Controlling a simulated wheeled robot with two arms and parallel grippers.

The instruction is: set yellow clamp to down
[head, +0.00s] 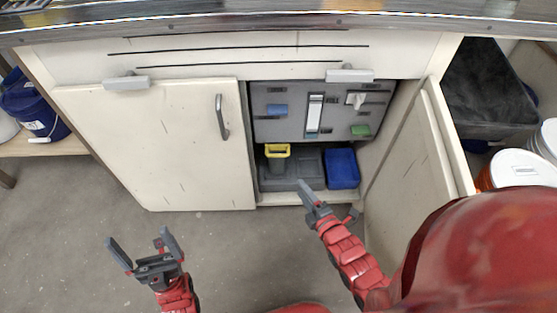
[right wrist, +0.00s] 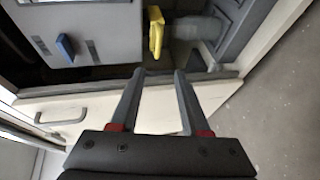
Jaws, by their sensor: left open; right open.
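The yellow clamp (head: 277,150) is a yellow, handle-like loop at the top front of a grey unit (head: 300,168) on the cabinet floor. In the right wrist view the yellow clamp (right wrist: 156,30) lies beyond the fingertips, roughly in line with the gap between them. My right gripper (head: 328,198) is open and empty in front of the cabinet opening, to the right of and nearer than the clamp; its fingers also show in the right wrist view (right wrist: 159,72). My left gripper (head: 138,237) is open and empty over the floor, left of the opening.
A blue bin (head: 342,169) stands right of the unit. The closed left door (head: 160,150) and the open right door (head: 420,150) flank the opening.

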